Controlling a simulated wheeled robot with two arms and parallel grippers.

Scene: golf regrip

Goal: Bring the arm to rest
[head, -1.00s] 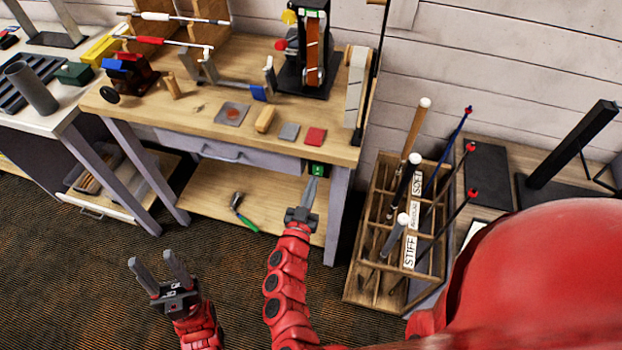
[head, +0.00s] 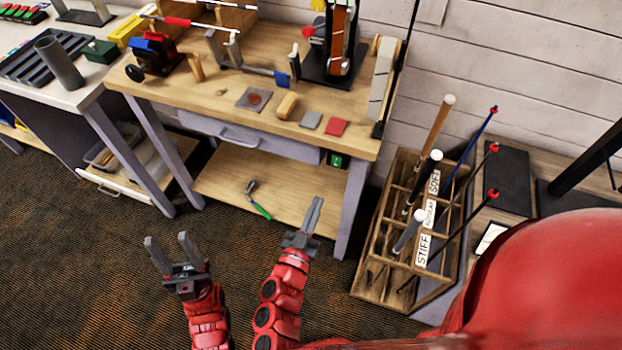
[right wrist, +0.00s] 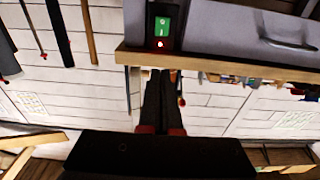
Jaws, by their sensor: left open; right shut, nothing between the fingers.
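My left gripper (head: 172,255) is open and empty, with its two fingers spread above the dark carpet in the head view. My right gripper (head: 314,214) is shut with nothing in it. In the head view it overlaps the front of the lower shelf of the workbench. In the right wrist view its dark closed fingers (right wrist: 161,103) point toward the bench front, which appears upside down. Neither gripper is seen to touch anything.
The wooden workbench (head: 215,80) holds a vise (head: 155,55) and small blocks. A green-handled tool (head: 258,201) lies on its lower shelf (head: 225,180). The divided club rack (head: 385,255) stands to the right. Open carpet (head: 70,240) lies at left.

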